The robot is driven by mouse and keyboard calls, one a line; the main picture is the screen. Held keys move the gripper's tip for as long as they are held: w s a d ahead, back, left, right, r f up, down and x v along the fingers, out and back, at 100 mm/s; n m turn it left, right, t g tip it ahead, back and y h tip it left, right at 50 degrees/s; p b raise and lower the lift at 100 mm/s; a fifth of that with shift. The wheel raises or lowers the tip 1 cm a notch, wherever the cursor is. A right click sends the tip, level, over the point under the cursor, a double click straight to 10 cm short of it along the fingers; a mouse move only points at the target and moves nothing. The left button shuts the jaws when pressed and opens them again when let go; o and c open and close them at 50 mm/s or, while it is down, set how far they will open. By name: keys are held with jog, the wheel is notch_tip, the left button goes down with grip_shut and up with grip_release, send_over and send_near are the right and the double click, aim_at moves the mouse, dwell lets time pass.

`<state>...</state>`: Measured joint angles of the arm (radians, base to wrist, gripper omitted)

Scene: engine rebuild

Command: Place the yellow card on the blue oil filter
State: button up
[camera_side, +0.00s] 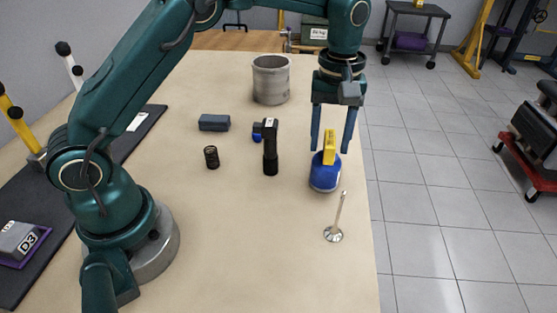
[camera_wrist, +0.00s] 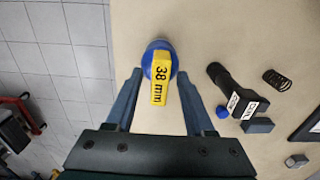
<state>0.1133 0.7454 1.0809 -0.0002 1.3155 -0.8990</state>
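The blue oil filter (camera_side: 325,178) stands on the bench near its right edge. The yellow card (camera_side: 330,147) stands roughly upright on top of it and appears to touch it. In the wrist view the card (camera_wrist: 160,85), marked "38 mm", covers part of the filter (camera_wrist: 152,49). My gripper (camera_side: 331,149) points down over the filter. Its two fingers are apart, one on each side of the card, and the wrist view shows gaps between them and the card. The card's lower edge is hard to make out.
A black tool (camera_side: 270,150), a spring (camera_side: 211,157), a blue-grey block (camera_side: 214,122) and a grey cylinder (camera_side: 271,80) are to the left. The bench front is clear.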

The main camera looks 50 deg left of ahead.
aim_at(331, 138)
notch_tip(331, 138, up, 7)
jog(key=shift+f, duration=0.15)
jog(key=shift+s+r, duration=0.1)
jog(key=shift+r, duration=0.6)
jog(key=s+a+r+m+t, duration=0.3)
jog(key=s+r+m, duration=0.2)
jog(key=s, duration=0.5)
jog(key=s+a+f+m+t, duration=0.1)
jog(key=s+f+m, duration=0.3)
jog(key=s, duration=0.5)
notch_tip(331, 138, down, 2)
jog(key=shift+s+t, duration=0.35)
jog(key=shift+t, duration=0.45)
